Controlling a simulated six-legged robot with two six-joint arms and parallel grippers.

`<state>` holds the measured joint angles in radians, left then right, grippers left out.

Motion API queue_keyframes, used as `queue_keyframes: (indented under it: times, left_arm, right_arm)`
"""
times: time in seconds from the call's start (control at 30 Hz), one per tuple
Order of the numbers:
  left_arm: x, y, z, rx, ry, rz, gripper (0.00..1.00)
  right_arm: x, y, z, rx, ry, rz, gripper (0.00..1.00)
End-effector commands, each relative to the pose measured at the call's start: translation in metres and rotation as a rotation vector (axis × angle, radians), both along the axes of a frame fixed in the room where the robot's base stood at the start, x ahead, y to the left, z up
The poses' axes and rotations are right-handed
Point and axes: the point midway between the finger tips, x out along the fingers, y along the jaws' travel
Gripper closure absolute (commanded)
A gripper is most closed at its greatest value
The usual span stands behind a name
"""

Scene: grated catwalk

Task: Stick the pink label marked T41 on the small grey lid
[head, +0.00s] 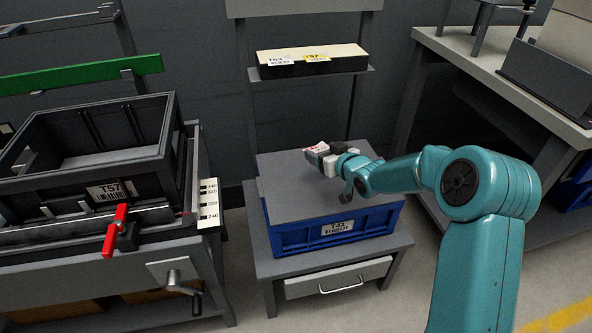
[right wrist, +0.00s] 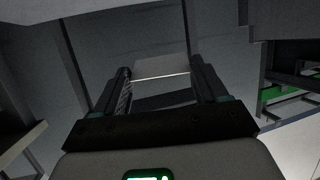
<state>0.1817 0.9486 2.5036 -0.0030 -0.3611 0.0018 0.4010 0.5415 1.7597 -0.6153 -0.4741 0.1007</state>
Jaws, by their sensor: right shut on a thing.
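My right gripper (head: 322,158) is shut on a small pale label with a reddish mark (head: 316,148); its print is too small to read. In the right wrist view the label (right wrist: 161,68) is a pale sheet between the two fingers (right wrist: 160,76). The grey lid (head: 288,179) lies flat on a blue crate (head: 290,236), whose front has a white tag reading T41 (head: 338,228). The gripper shows over the back of the lid, and its height above it is hard to tell. My left gripper is out of view.
The crate stands on a grey stand with a drawer (head: 338,279). Above is a shelf box (head: 340,66) with a white and a yellow label. At left, a black crate tagged T57 (head: 90,150) sits behind a red lever (head: 115,232). A grey bench (head: 490,75) stands right.

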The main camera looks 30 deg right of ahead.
Motion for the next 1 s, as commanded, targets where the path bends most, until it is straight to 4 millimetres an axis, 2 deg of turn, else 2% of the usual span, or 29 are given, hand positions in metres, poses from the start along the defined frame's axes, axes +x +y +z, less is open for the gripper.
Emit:
queue_keyframes:
  times: [0.03,0.1,0.2,0.47,1.0]
  left_arm:
    - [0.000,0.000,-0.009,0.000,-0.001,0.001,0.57]
    - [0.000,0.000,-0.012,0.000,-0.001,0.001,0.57]
    - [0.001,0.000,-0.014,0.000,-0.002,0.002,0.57]
    - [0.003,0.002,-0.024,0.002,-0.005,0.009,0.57]
    - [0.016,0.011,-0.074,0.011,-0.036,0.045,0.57]
  right_arm:
    - [-0.001,-0.014,-0.005,-0.003,0.002,-0.020,0.55]
    - [-0.002,-0.025,-0.004,-0.001,0.004,-0.038,0.55]
    - [-0.002,-0.033,-0.004,0.000,0.008,-0.050,0.55]
    - [-0.002,-0.032,-0.019,0.002,0.010,-0.052,0.55]
    - [-0.001,-0.030,-0.089,0.002,0.009,-0.051,0.55]
